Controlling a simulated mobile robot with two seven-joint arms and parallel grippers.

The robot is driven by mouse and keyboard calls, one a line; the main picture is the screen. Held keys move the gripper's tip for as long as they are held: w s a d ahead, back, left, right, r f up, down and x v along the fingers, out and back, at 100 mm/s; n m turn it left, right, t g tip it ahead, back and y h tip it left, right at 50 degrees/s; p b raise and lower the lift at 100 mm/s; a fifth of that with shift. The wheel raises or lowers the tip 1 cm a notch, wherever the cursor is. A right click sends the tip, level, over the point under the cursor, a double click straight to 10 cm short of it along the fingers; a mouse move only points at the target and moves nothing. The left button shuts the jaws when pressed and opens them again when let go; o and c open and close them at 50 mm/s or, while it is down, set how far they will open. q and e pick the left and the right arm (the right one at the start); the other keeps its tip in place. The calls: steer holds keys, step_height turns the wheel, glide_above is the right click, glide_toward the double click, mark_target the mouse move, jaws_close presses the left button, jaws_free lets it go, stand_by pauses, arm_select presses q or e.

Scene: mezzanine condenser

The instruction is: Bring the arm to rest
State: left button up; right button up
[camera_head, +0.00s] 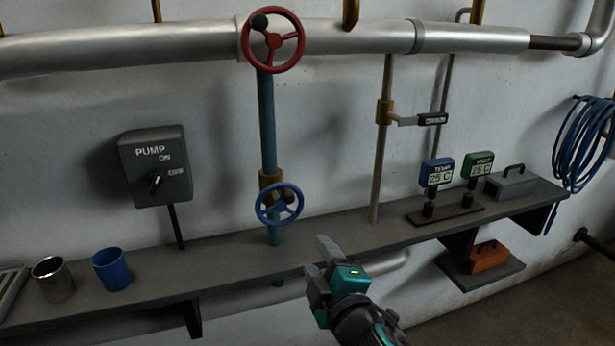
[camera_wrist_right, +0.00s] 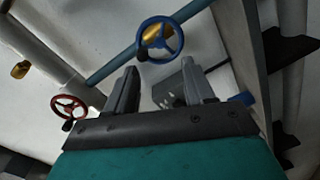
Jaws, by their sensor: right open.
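My right gripper (camera_head: 318,266) is open and empty in front of the shelf's front edge, at the lower middle of the head view. In the right wrist view its two fingers (camera_wrist_right: 160,92) stand apart with nothing between them. The blue handwheel (camera_head: 280,204) is on the vertical blue pipe, up and to the left of the gripper. It also shows past the fingertips in the right wrist view (camera_wrist_right: 160,36). My left gripper is not in view.
The shelf (camera_head: 340,240) runs along the wall. It bears a metal cup (camera_head: 54,280), a blue cup (camera_head: 112,270), two display units (camera_head: 437,174) and a grey box (camera_head: 511,184). A red handwheel (camera_head: 273,40), a pump switch box (camera_head: 155,167) and a lever valve (camera_head: 420,120) are above it.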

steer(key=s+d+f+m+g+h, duration=0.1)
steer(key=s+d+f+m+g, duration=0.1)
steer(key=s+d+f+m, duration=0.5)
steer(key=s+d+f+m+g+h, duration=0.2)
steer(key=s+d+f+m, duration=0.5)
steer(key=s+f, duration=0.6)
step_height(320, 180, down, 3)
steer(key=shift+d+r+g, duration=0.2)
steer(key=shift+d+g, duration=0.35)
steer(key=shift+g, duration=0.15)
stand_by(3.9)
